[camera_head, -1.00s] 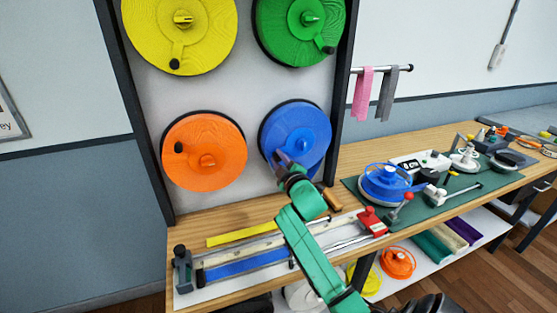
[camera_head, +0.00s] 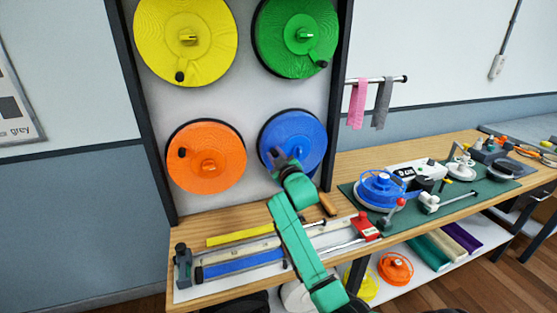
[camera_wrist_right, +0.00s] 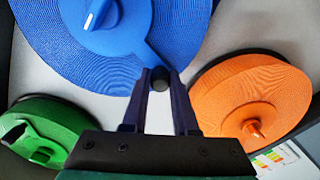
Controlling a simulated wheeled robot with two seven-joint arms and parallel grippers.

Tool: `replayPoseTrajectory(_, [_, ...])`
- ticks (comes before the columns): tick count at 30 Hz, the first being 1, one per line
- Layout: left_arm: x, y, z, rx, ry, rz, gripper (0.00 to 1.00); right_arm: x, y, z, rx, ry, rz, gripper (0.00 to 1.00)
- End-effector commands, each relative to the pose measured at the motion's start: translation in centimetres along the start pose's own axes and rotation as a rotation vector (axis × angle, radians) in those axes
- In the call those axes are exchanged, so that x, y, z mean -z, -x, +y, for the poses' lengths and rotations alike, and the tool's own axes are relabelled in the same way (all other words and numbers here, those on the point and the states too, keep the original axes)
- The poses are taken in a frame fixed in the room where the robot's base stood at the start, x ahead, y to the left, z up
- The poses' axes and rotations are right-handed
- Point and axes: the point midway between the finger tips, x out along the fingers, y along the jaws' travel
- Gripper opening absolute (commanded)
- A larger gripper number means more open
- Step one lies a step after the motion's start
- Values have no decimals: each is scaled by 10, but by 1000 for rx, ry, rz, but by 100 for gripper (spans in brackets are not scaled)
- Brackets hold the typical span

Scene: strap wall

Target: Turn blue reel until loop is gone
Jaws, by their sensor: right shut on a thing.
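The blue reel (camera_head: 303,127) is mounted at the lower right of the wall panel. My right gripper (camera_head: 274,155) is at its lower left edge. In the right wrist view the reel's crank arm points to a black knob (camera_wrist_right: 160,78), and my fingers are shut on it, one on each side. The reel's centre hub (camera_wrist_right: 97,16) shows there too. The fingers hide part of the reel in the head view. I see no strap loop hanging from the blue reel. My left gripper is not in view.
Yellow (camera_head: 210,50), green (camera_head: 285,45) and orange (camera_head: 225,175) reels share the panel (camera_head: 250,100). The bench below carries a measuring fixture with a blue strip (camera_head: 245,262) and a green mat (camera_head: 440,205) with tools. Pink and grey straps hang from a rod (camera_head: 390,79).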

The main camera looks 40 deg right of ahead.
Motion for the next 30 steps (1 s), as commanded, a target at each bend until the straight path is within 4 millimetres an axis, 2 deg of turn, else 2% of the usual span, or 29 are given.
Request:
replayPoseTrajectory(1, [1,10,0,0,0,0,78,8,0,6,1,-46,-2,0])
replayPoseTrajectory(3, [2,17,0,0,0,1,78,12,0,11,1,-112,-2,0])
replayPoseTrajectory(15, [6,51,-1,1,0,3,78,27,0,41,-1,-474,0,0])
replayPoseTrajectory(22, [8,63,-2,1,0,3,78,29,0,54,-2,-622,1,0])
replayPoseTrajectory(30, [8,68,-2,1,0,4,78,29,0,62,-3,-707,2,0])
